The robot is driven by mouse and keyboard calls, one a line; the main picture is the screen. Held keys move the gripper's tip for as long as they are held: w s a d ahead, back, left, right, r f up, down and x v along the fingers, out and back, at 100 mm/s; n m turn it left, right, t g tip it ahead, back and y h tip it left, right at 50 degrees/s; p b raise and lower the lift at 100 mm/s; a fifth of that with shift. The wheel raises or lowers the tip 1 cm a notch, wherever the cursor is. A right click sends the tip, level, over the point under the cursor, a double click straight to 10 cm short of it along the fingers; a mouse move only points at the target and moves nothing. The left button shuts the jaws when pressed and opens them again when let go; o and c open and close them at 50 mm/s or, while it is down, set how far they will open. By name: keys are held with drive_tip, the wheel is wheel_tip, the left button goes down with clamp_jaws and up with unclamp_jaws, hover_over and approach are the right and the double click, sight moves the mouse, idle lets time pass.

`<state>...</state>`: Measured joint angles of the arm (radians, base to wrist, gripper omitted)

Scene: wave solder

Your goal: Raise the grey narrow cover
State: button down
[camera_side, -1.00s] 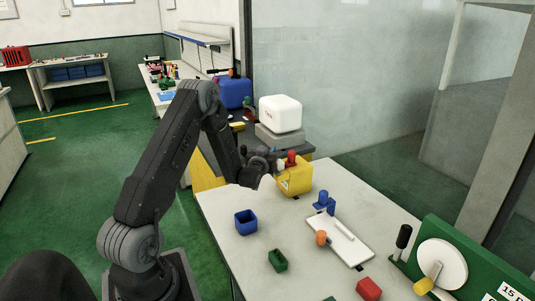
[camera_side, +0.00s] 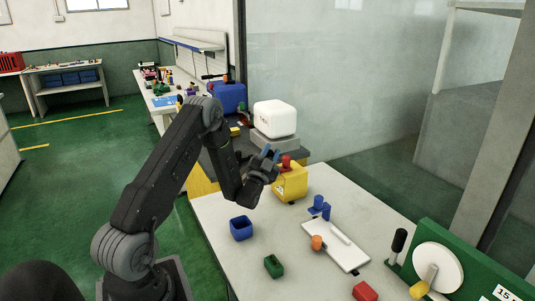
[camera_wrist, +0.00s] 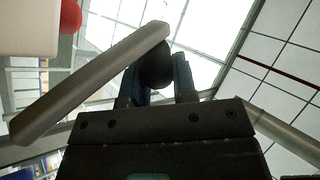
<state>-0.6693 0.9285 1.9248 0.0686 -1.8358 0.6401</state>
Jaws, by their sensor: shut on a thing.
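My gripper (camera_wrist: 158,80) is shut on a dark round knob (camera_wrist: 154,70), which sits between its blue fingers in the wrist view. A grey narrow cover (camera_wrist: 85,88) runs slantwise across the left of that view, its upper end against the knob. It looks like a long, slightly curved strip, tilted. In the side view my gripper (camera_side: 270,154) points upward beside the yellow box (camera_side: 292,184), with its blue fingertips near the red knob (camera_side: 286,161). The cover cannot be made out in the side view.
A white rounded box (camera_side: 275,118) stands behind. On the table (camera_side: 225,208) are a blue bin (camera_side: 241,228), a green bin (camera_side: 273,266), a red block (camera_side: 365,291) and a white board (camera_side: 336,245) with an orange knob (camera_side: 317,242). A green panel with a wheel (camera_side: 440,268) stands at right.

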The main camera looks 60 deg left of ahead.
drive_tip(key=shift+d+r+m+t+h, duration=0.1)
drive_tip(key=shift+d+m+t+h, duration=0.4)
drive_tip(key=shift+m, duration=0.4)
drive_tip(key=shift+d+m+t+h, duration=0.35)
drive_tip(key=shift+m+t+h, duration=0.25)
drive_tip(key=shift+m, duration=0.3)
drive_tip(key=shift+d+r+m+t+h, duration=0.1)
drive_tip(key=shift+d+m+t+h, duration=0.45)
drive_tip(key=shift+m, duration=0.35)
drive_tip(key=shift+a, duration=0.1)
drive_tip(key=c, duration=0.9)
unclamp_jaws()
drive_tip(key=shift+r, duration=0.25)
drive_tip(key=s+a+r, duration=0.5)
drive_tip(key=s+r, duration=0.5)
drive_tip(key=shift+a+r, duration=0.2)
drive_tip(key=shift+a, duration=0.15)
